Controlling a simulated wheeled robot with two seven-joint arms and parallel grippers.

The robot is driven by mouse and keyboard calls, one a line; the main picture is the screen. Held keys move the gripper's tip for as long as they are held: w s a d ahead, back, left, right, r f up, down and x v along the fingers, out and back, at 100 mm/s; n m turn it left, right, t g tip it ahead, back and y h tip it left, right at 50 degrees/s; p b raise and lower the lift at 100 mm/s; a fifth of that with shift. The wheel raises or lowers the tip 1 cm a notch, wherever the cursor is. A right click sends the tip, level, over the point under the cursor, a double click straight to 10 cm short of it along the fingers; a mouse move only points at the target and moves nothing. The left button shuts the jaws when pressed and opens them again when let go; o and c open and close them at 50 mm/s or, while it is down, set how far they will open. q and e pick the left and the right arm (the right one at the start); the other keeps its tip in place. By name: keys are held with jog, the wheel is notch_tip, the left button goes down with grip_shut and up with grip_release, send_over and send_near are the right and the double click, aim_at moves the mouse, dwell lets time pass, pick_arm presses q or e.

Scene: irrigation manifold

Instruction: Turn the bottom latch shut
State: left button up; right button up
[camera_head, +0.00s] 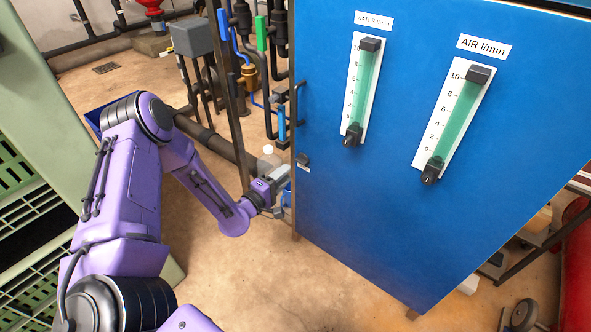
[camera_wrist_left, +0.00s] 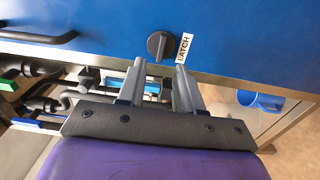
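The latch is a small dark round knob (camera_head: 304,160) low on the left edge of the blue cabinet door. In the left wrist view the knob (camera_wrist_left: 160,46) has a raised grip bar lying roughly up and down in the picture, beside a white LATCH label (camera_wrist_left: 184,48). My left gripper (camera_head: 279,178) is beside the door edge, just left of and below the knob. In the left wrist view its two grey fingers (camera_wrist_left: 159,72) are apart, with nothing between them. The knob is just past the fingertips, apart from them as far as I can tell. My right gripper is out of view.
The blue cabinet (camera_head: 370,220) carries two flow gauges (camera_head: 361,90) and a dark door handle (camera_head: 298,100) above the latch. Pipes and valves (camera_head: 250,75) stand behind my left gripper. A green crate rack (camera_head: 30,190) is at the left. Open floor lies below.

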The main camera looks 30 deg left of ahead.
aim_at(301, 161)
pick_arm(q)
jog(key=w, duration=0.6)
jog(key=shift+w+d+b, duration=0.15)
jog(key=shift+d+b, duration=0.1)
jog(key=shift+b, duration=0.05)
grip_shut()
jog(key=shift+m, duration=0.3)
jog(key=shift+m+b, duration=0.6)
jog(key=shift+m, duration=8.3)
grip_release()
